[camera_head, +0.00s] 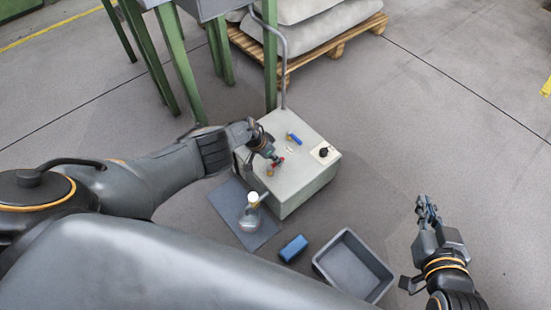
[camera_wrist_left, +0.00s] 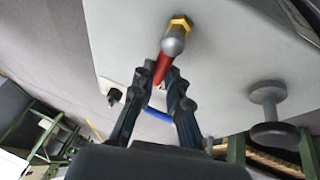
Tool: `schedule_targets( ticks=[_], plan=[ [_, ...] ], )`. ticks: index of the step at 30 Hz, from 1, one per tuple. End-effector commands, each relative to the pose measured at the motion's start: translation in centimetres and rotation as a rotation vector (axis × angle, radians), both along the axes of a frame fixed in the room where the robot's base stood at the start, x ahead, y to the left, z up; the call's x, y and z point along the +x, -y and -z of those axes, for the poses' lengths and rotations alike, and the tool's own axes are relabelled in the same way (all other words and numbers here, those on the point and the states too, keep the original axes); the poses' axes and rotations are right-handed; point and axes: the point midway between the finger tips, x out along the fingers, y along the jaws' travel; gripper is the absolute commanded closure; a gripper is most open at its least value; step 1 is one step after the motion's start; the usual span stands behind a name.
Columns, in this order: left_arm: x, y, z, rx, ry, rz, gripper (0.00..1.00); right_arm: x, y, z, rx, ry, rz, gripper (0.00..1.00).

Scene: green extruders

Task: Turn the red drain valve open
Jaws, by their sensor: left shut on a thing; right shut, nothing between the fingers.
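The red drain valve (camera_head: 281,160) sits on the top of the pale grey-green box (camera_head: 313,180). In the left wrist view its red lever (camera_wrist_left: 162,67) runs from a round grey end and a brass fitting (camera_wrist_left: 182,21) towards my fingers. My left gripper (camera_head: 273,157) is at the valve, with its fingers shut on the red lever; in the left wrist view the fingertips (camera_wrist_left: 161,76) lie on either side of it. The gripper partly hides the valve in the head view. My right gripper (camera_head: 428,206) is shut and empty over the floor at the right.
A blue-handled valve (camera_head: 294,138) and a black knob (camera_head: 324,152) are on the same box top. A bottle with a white cap (camera_head: 251,214) stands on a blue-grey mat (camera_head: 228,200). A blue object (camera_head: 293,248) and a grey bin (camera_head: 325,263) are in front. Floor at right is clear.

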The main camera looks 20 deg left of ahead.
Motion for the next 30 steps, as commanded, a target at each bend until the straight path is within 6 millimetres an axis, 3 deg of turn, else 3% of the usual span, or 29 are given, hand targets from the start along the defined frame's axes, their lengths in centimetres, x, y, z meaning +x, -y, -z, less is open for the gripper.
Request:
schedule_targets(
  ticks=[7, 8, 11, 22, 30],
  plan=[
    [0.38, 0.00, -0.25, -0.001, 0.008, -0.005, 1.00, -0.01, 0.00, 0.02, 0.000, 0.000, 0.000, 1.00],
    [0.38, 0.00, -0.25, -0.001, 0.008, -0.005, 0.81, -0.01, 0.00, 0.02, 0.000, -0.001, 0.000, 1.00],
    [0.33, -0.02, -0.21, -0.001, 0.007, -0.005, 0.62, 0.00, -0.01, 0.02, 0.000, -0.001, 0.000, 1.00],
    [0.10, -0.03, 0.01, 0.000, 0.003, 0.011, 0.62, 0.00, 0.05, 0.11, -0.001, 0.001, 0.001, 1.00],
    [-0.34, 0.60, 0.05, 0.000, 0.001, 0.124, 0.62, 0.00, 0.02, 0.61, 0.000, 0.001, 0.000, 1.00]
  ],
)
